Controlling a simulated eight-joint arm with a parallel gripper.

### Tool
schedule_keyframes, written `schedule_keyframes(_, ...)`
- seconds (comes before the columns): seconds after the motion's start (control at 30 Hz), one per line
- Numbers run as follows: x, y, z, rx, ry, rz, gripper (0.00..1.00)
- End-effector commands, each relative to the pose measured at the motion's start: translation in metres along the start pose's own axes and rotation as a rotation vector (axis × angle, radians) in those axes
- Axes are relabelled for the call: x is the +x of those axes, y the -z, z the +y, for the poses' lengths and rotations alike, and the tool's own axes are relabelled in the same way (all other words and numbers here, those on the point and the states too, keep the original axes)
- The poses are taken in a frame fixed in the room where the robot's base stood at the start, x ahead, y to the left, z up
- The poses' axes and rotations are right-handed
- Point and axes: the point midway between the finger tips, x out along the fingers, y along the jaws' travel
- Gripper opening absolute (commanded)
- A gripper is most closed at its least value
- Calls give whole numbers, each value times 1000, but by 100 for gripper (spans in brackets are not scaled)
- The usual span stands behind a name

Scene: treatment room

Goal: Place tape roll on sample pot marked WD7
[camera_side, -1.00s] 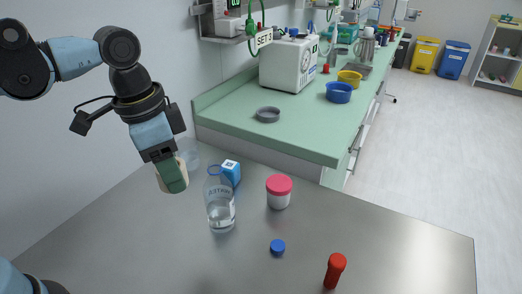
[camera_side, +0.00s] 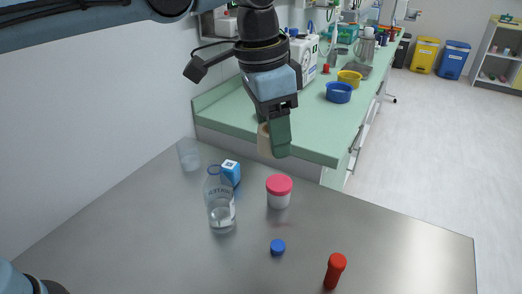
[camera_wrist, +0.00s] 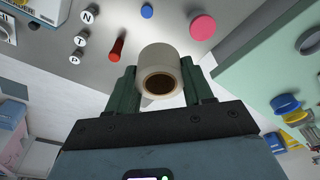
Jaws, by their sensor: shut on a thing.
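The tape roll is pale with a brown core; it sits between my two green fingers in the wrist view (camera_wrist: 158,64). My gripper (camera_side: 275,141) is shut on the tape roll. In the side view the roll (camera_side: 264,142) shows as a beige piece beside the near finger, which hides part of it. The sample pot (camera_side: 279,193) is a white tub with a pink-red lid, upright on the steel table; its lid also shows in the wrist view (camera_wrist: 202,27). My gripper is in the air above the pot, clear of it. No WD7 marking is readable.
Near the pot stand a water bottle (camera_side: 219,202), a blue box (camera_side: 231,173), a blue cap (camera_side: 278,247) and a red-capped tube (camera_side: 335,270). A clear cup (camera_side: 189,154) stands at the back left. The green counter (camera_side: 312,140) lies behind. The table's right side is clear.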

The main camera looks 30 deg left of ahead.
Motion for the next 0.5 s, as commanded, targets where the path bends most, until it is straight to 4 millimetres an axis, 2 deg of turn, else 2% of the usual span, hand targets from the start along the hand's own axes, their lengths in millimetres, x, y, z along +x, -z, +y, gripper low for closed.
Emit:
schedule_keyframes(0.03, 4, 10, 5, 11, -2, 0, 22)
schedule_keyframes(0.2, 17, 34, 18, 36, -5, 1, 22)
schedule_keyframes(0.5, 58, 24, 16, 32, -4, 1, 22)
